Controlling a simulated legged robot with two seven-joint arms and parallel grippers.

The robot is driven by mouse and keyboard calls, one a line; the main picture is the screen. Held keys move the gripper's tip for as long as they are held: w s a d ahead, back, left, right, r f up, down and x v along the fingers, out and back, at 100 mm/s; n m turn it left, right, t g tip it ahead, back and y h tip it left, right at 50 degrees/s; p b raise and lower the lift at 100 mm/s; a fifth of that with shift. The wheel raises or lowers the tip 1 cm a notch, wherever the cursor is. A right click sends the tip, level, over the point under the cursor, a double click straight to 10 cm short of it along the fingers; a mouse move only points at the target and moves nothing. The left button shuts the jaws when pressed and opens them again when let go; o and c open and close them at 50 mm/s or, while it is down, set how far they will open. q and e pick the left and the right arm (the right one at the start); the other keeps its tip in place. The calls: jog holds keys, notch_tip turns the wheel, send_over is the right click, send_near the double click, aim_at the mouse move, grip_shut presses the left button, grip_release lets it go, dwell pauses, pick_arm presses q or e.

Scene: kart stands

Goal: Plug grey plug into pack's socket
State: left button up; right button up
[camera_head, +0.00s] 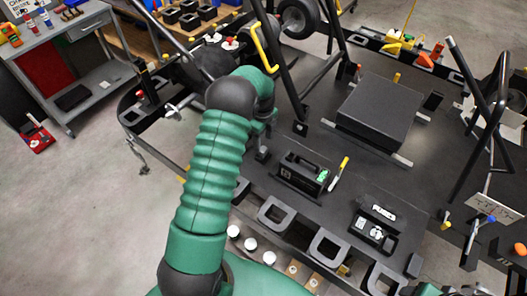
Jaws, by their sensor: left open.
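My left gripper (263,128) is small and partly hidden behind my own green left arm. It is open above the dark deck, at the upper left of a black handled box (302,172). This box has a green mark on its right end and may be the pack. A larger flat black box (378,112) sits farther back and could also be it. I cannot make out the grey plug or a socket for certain. My right gripper is not in view.
A yellow-tipped stick (339,174) lies beside the handled box. A small black unit (373,232) with white parts sits at the front right. Black frame tubes (279,63) rise behind my gripper. A grey cart (92,62) stands at the upper left, with open floor before it.

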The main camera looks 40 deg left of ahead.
aim_at(263, 149)
pick_arm(q)
notch_tip(263, 149, down, 4)
jog(key=shift+s+f+p, duration=0.15)
jog(key=shift+f+p, duration=0.05)
jog(key=shift+p, duration=0.45)
jog(key=shift+f, duration=0.15)
jog(key=shift+d, duration=0.25)
jog(key=shift+c, duration=1.5)
jog(key=shift+a, duration=0.1)
grip_shut()
